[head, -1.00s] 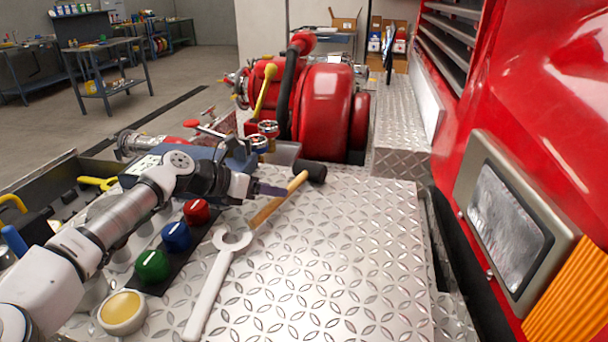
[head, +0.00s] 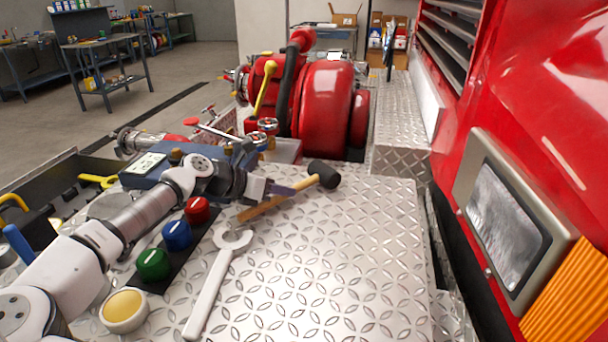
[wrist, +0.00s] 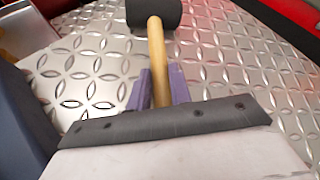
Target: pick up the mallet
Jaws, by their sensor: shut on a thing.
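The mallet has a black head (head: 323,173) and a wooden handle (head: 262,208). My gripper (head: 290,190) is shut on the handle between the head and the handle's free end. In the wrist view the purple fingers of my gripper (wrist: 159,88) stand on both sides of the wooden handle (wrist: 156,60), and the black head (wrist: 153,12) is beyond them at the top edge. In the head view the mallet appears slightly above the diamond-plate deck (head: 330,260); I cannot tell whether its handle end still touches it.
A white wrench (head: 208,290) lies on the deck. Red, blue and green knobs (head: 177,236) stand on a dark strip left of it, near a yellow round button (head: 123,309). A red pump (head: 322,105) stands behind. The deck's right side is clear.

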